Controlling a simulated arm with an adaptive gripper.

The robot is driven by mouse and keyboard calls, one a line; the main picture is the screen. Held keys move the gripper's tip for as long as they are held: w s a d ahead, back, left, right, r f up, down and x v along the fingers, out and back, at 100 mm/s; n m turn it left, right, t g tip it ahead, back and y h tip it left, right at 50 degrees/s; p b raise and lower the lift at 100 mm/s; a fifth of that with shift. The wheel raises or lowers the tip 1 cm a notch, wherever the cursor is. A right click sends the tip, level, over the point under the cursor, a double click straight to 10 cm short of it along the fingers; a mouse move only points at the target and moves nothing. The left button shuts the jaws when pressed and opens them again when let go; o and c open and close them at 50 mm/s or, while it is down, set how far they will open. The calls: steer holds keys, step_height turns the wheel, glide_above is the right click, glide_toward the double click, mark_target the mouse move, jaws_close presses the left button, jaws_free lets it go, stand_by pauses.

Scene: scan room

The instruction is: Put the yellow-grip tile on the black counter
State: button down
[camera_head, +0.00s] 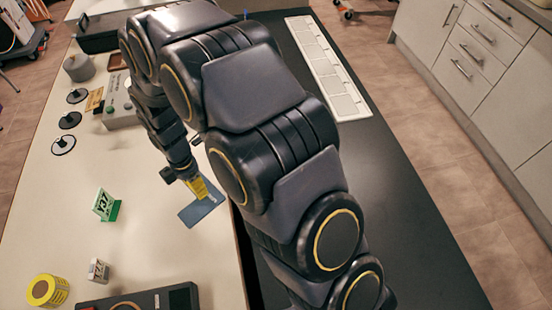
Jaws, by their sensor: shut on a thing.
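The yellow-grip tile (206,207) is a flat blue-grey plate with an upright yellow grip. It is at the right edge of the cream table, left of the black counter. My gripper (195,184) is shut on the yellow grip from above. I cannot tell whether the plate touches the table or hangs just over it. The fingertips are partly hidden by the gripper's own body. The black counter (415,225) runs along the right side of the table, and my arm hides part of it.
A white segmented strip (328,70) lies on the far part of the counter. The near right of the counter is bare. On the cream table (150,255) stand a green-and-white sign (103,204), a yellow can (47,290), a small white block (98,270) and several black discs.

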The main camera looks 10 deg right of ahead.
steer(key=w+d+m, duration=0.2)
steer(key=w+d, duration=0.1)
steer(key=d, duration=0.5)
steer(key=m, duration=0.4)
glide_toward(348, 185)
step_height(348, 185, down, 7)
steer(key=shift+f, duration=0.2)
steer(key=shift+f, duration=0.1)
steer(key=c, duration=0.8)
jaws_free()
steer(key=shift+c, duration=0.2)
